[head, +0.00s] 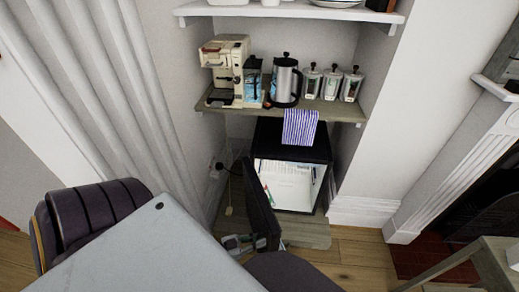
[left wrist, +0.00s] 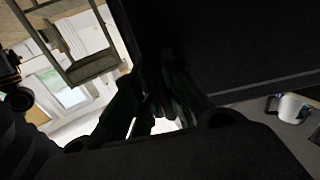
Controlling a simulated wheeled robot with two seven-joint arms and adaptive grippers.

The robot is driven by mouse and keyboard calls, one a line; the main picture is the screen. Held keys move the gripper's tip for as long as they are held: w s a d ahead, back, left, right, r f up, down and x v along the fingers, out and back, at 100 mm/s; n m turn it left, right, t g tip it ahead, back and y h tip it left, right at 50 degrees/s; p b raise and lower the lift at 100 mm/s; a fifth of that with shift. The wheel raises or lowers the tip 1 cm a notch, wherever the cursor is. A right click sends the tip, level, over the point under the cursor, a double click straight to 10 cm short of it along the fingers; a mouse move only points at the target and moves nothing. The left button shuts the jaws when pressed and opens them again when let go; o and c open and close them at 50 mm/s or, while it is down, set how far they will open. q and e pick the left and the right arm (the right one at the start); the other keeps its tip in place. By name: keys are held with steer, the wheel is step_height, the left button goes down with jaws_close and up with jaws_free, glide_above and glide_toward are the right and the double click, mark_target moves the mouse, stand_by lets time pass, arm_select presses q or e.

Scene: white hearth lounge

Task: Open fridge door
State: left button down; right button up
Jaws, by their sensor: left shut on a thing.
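The small black fridge (head: 292,145) stands under the wooden shelf in the alcove. Its door (head: 262,207) is swung wide open toward me, hinged on the left, and the bright white interior (head: 288,183) shows. My left gripper (head: 243,243) is at the lower part of the door, near its free edge, and is shut on the door. In the left wrist view the dark fingers (left wrist: 155,107) close against the dark door (left wrist: 230,45); the exact contact is too dark to make out. My right gripper is in neither view.
A light grey flat surface (head: 150,255) fills the lower left, beside a dark padded chair (head: 92,208).

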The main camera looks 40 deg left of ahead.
arm_select(q)
steer(key=c, duration=1.5)
jaws_free()
steer(key=shift+s, duration=0.1)
steer(key=shift+v, duration=6)
steer(key=shift+c, duration=0.3)
